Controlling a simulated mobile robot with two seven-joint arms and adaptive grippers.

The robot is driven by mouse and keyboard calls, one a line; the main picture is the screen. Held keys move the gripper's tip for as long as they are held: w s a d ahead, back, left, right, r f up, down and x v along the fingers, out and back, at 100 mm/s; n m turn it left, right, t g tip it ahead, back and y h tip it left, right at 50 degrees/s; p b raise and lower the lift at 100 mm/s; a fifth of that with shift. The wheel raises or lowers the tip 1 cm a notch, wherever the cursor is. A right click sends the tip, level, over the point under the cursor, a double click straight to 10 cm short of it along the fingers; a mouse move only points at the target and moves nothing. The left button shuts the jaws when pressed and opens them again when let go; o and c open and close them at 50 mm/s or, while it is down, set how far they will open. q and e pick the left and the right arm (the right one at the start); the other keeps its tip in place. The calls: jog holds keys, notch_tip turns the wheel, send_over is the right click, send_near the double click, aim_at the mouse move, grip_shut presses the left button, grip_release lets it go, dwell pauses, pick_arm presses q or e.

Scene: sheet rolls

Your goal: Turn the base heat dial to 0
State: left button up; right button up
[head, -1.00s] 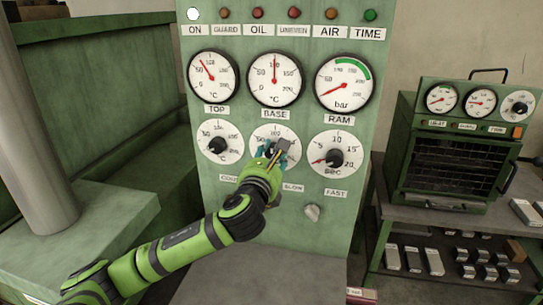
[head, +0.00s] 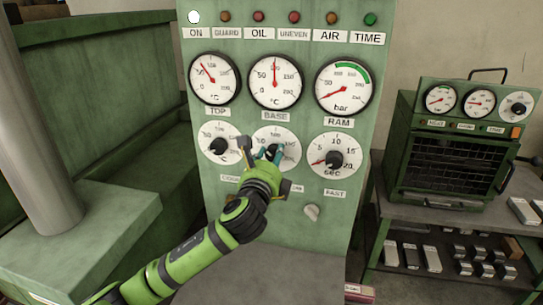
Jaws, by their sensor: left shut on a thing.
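The base heat dial (head: 290,136) is the middle white dial in the lower row on the green panel, under the BASE gauge (head: 275,82). My left gripper (head: 262,152) reaches up from below and is shut on this dial's dark knob. The fingers and wrist cover most of the knob and the lower part of the face, so I cannot read its pointer. The BASE gauge needle points about straight up. My right gripper is not in view.
The top dial (head: 219,145) stands close on the left, the seconds dial (head: 334,156) on the right. A small knob (head: 311,212) sits lower down. A green oven (head: 455,165) stands on a bench at the right.

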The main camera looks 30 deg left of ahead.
pick_arm(q)
jog(key=shift+d+f+n+p, duration=0.1)
jog(key=shift+n+p, duration=0.2)
jog(key=shift+n, duration=3.1)
jog(key=shift+d+n+p, duration=0.1)
jog(key=shift+n+p, duration=0.2)
jog(key=shift+n, duration=3.1)
jog(key=o, duration=1.1)
jog(key=shift+o, duration=0.2)
jog(key=v, duration=1.2)
